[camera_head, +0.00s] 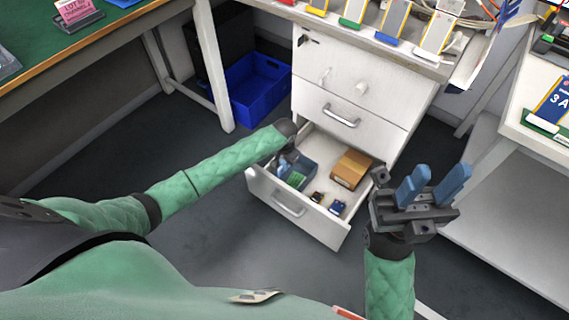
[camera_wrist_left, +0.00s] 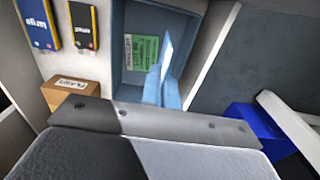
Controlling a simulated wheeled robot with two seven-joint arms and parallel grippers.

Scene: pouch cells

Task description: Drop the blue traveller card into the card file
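I cannot tell for sure which card is the blue traveller card or which thing is the card file. A blue card marked 3 A (camera_head: 554,98) stands in a green holder on the right bench. Several cards in coloured bases stand on the white cabinet, one with a blue base (camera_head: 386,39). My left gripper (camera_head: 291,165) reaches into the open drawer over a blue-grey bin (camera_head: 309,166). In the left wrist view its light blue fingers (camera_wrist_left: 163,72) look closed together, with no card visible between them. My right gripper (camera_head: 432,180) is open and empty, right of the drawer.
The open drawer (camera_head: 293,208) also holds a cardboard box (camera_head: 351,169) and two small packs, one blue (camera_head: 337,207), one dark (camera_head: 316,197). A green printed label (camera_wrist_left: 141,50) lies in the bin. A blue crate (camera_head: 255,90) sits under the green-topped table (camera_head: 110,32).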

